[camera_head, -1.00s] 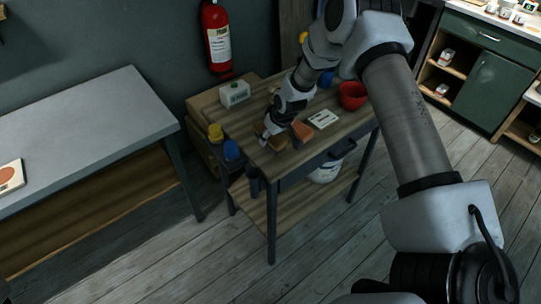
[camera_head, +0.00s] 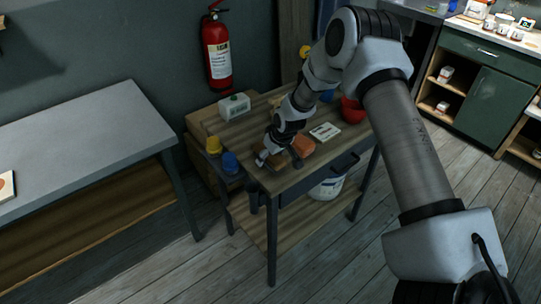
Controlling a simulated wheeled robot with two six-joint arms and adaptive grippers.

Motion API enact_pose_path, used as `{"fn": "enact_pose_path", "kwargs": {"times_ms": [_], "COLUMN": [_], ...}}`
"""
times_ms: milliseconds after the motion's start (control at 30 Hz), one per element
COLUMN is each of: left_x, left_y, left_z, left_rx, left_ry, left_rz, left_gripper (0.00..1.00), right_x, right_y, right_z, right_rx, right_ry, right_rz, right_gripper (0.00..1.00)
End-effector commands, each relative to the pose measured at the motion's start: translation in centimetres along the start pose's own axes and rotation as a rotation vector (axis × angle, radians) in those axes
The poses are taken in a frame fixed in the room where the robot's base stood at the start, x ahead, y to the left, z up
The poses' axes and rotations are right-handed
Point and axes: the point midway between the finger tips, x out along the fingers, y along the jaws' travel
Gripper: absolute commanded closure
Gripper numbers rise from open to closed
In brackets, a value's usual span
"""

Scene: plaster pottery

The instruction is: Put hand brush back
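My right arm reaches over a small wooden worktable (camera_head: 318,180), and its gripper (camera_head: 264,159) is low at the table's near left corner. A small brown item (camera_head: 277,162), perhaps the hand brush, lies right beside the fingers; I cannot tell whether they hold it or only touch it. An orange-brown block (camera_head: 302,146) lies just to the right of it. The fingers are small and dark here, so their opening is unclear. My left gripper is not in view.
A white bucket (camera_head: 326,188) is on the lower shelf. A grey table (camera_head: 80,130) stands left.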

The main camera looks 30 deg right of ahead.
Motion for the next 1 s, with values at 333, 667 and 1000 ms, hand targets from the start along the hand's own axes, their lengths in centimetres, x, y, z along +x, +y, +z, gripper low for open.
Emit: {"fn": "enact_pose_path", "kwargs": {"times_ms": [333,667,1000], "left_x": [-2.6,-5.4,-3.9], "left_y": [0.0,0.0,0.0], "left_z": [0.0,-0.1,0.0], "left_rx": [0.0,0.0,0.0], "left_ry": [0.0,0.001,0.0], "left_rz": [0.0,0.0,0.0], "left_gripper": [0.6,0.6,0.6], "right_x": [-2.7,-7.6,-11.7], "right_y": [0.0,0.0,-0.8], "right_z": [-0.5,-0.2,0.6], "right_rx": [-0.001,0.0,0.0], "right_ry": [0.0,0.004,-0.011], "right_rz": [0.0,-0.004,-0.015], "right_gripper": [0.26,0.26,0.26]}}
